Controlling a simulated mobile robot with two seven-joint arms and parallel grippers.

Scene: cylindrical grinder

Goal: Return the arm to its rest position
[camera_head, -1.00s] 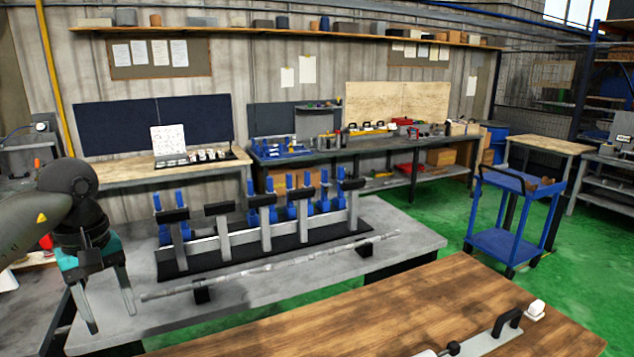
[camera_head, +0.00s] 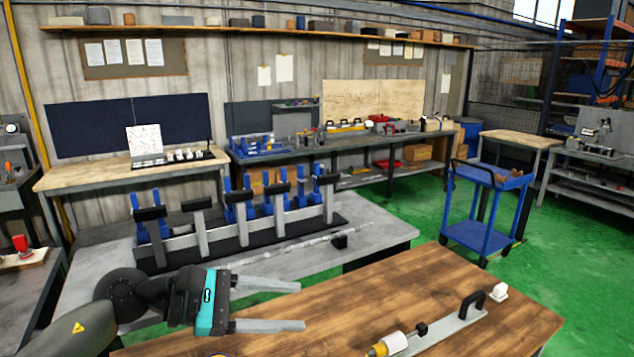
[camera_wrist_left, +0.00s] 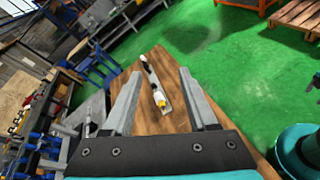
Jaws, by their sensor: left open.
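My left gripper (camera_head: 285,306) is in the lower left of the head view, with its teal body and two grey fingers pointing right. The fingers are spread wide with nothing between them. It is in front of the grey table (camera_head: 385,236) and beside the left part of the wooden table (camera_head: 390,285). In the left wrist view the same open fingers (camera_wrist_left: 158,105) frame the wooden table top (camera_wrist_left: 140,75).
A long metal shaft (camera_head: 290,246) lies on the grey table in front of a rack with blue clamps (camera_head: 240,235). A grey plate with a black handle (camera_head: 455,325) lies on the wooden table. A blue cart (camera_head: 478,235) stands on the green floor (camera_head: 410,205).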

